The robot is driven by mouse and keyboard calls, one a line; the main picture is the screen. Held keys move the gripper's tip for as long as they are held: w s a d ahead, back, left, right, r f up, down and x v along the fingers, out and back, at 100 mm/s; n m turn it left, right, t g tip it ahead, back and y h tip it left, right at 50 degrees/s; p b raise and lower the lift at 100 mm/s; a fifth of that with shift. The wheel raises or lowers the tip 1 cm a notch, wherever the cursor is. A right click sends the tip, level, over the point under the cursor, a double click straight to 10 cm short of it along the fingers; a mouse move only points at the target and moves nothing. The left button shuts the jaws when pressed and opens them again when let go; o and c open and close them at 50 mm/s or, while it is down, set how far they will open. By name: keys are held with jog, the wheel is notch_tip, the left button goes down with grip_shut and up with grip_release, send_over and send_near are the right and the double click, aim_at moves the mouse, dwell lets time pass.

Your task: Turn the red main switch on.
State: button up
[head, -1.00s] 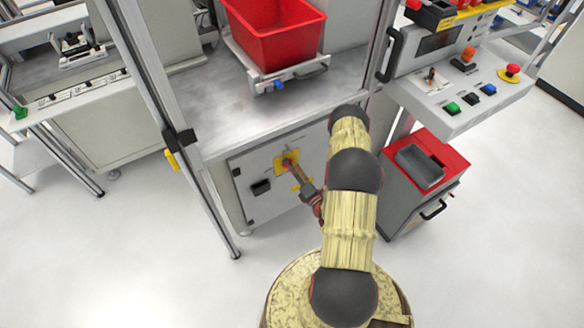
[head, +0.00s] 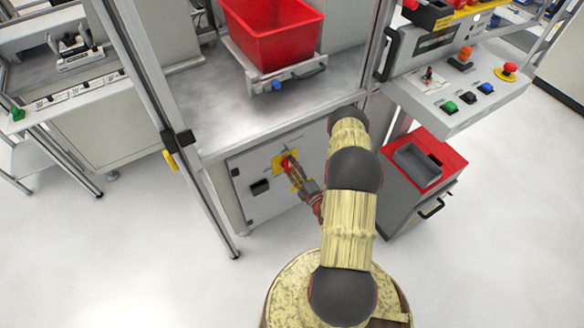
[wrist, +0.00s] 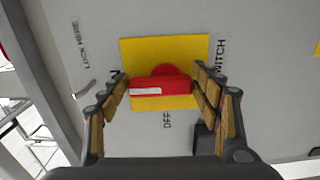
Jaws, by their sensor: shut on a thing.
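The red main switch (wrist: 163,84) sits on a yellow plate (wrist: 136,51) on a light grey panel. My gripper (wrist: 160,84) has one finger on each side of the red handle and is shut on it. In the wrist view, the handle lies across the picture with its white-marked end to the left, towards a partly hidden label ending in N. An OFF label (wrist: 167,120) shows below the plate. In the head view, my gripper (head: 292,172) reaches the yellow plate (head: 280,162) on the cabinet front, and its fingers largely hide the switch.
A black latch (head: 260,187) is on the panel left of the switch. A metal frame post (head: 180,140) stands to the left. A grey cabinet with a red top (head: 447,160) stands right of my arm. A red bin (head: 275,35) is above on the worktop. The floor at front left is clear.

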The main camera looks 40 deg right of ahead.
jog(key=o, duration=1.2)
jog(key=shift+c, duration=0.2)
jog(key=v, duration=1.2)
